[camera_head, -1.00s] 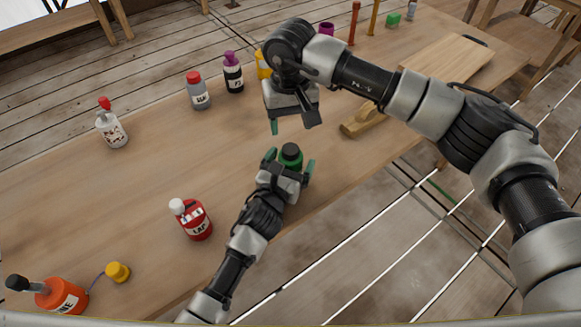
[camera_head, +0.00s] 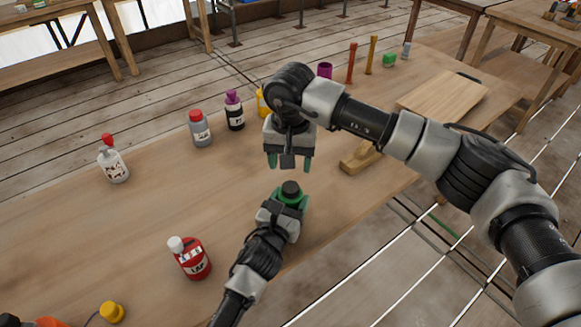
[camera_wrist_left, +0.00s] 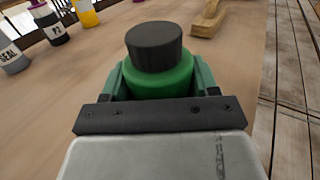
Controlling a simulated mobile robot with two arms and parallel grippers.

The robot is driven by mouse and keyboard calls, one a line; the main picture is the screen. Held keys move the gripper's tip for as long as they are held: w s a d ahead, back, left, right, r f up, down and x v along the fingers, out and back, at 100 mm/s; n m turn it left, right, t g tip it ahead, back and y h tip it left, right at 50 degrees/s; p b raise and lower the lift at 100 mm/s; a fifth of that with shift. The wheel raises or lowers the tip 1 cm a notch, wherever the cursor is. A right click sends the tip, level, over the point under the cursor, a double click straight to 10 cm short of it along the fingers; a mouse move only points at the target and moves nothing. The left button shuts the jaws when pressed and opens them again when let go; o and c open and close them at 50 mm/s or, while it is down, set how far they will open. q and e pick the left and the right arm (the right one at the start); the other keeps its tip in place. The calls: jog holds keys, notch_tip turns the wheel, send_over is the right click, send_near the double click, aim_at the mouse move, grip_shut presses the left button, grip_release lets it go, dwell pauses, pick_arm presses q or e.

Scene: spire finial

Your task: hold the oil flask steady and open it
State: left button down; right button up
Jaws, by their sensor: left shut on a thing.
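A green flask (camera_head: 291,200) with a black cap (camera_head: 291,188) stands upright on the wooden table, its cap on. Its label does not show. My left gripper (camera_head: 289,203) is shut on its body, with a finger on each side. The left wrist view shows the green body (camera_wrist_left: 160,78) between the fingers and the black cap (camera_wrist_left: 154,45) standing clear above them. My right gripper (camera_head: 289,163) points down, open and empty, above and slightly beyond the flask, apart from the cap.
A red bottle (camera_head: 192,259) with a white cap stands left of my left arm. White (camera_head: 113,166), grey (camera_head: 201,130) and black (camera_head: 235,112) bottles line the far side. A wooden board (camera_head: 443,92) and a wooden block (camera_head: 360,158) lie to the right. The table's middle left is clear.

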aim_at(290, 186)
jog(key=m, duration=0.6)
jog(key=shift+m, duration=0.3)
jog(key=m, duration=0.3)
jog(key=shift+m, duration=0.4)
jog(key=m, duration=1)
pick_arm(q)
jog(key=shift+f, duration=0.1)
pick_arm(e)
jog(key=m, duration=0.4)
jog(key=shift+m, duration=0.3)
jog(key=m, duration=1.5)
jog(key=shift+f+m, duration=0.3)
jog(key=shift+m, duration=0.1)
notch_tip(290, 186, down, 7)
jog(key=shift+f, duration=0.2)
jog(key=shift+c, duration=0.4)
